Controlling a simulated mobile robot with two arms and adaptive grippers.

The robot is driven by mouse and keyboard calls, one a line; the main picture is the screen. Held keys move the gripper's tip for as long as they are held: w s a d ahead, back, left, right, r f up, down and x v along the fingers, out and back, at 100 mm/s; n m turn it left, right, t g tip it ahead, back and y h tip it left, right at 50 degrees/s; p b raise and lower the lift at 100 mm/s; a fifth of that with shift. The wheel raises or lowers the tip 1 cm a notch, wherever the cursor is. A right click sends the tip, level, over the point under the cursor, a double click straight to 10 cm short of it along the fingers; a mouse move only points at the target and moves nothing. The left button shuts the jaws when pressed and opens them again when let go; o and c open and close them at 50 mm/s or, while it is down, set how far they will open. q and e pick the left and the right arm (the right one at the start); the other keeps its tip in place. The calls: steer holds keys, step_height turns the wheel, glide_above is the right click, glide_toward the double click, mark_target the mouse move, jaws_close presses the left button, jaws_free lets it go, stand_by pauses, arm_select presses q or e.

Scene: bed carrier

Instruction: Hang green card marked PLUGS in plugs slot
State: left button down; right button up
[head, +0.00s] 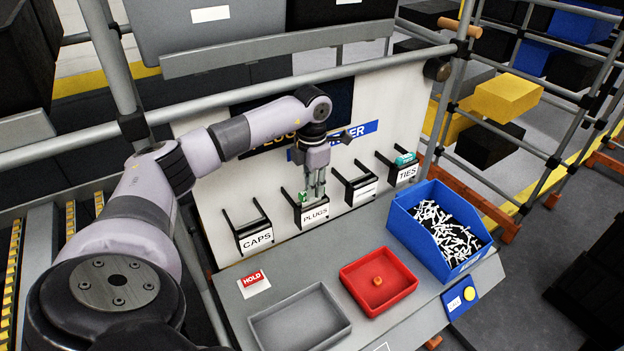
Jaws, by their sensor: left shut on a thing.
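My left gripper (313,192) points down at the PLUGS slot (314,215), a black holder on the white back panel. It is shut on a small green card (303,198), of which only a bit shows beside the fingers. The card is at the slot's opening; I cannot tell whether it rests in the slot or is held just above it. Any marking on the card is too small to read. My right gripper is not in view.
The CAPS slot (254,237) is to the left. An unreadable slot (360,189) and the TIES slot (405,172), holding a teal item (405,159), are to the right. Below are a grey tray (283,332), a red tray (352,275) and a blue bin (412,232) of white pieces.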

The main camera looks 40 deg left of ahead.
arm_select(q)
steer(key=shift+f+b, duration=0.5)
steer(key=shift+f, duration=0.3)
steer(key=c, duration=1.5)
jaws_free()
steer(key=shift+o, duration=0.2)
step_height(320, 180, up, 12)
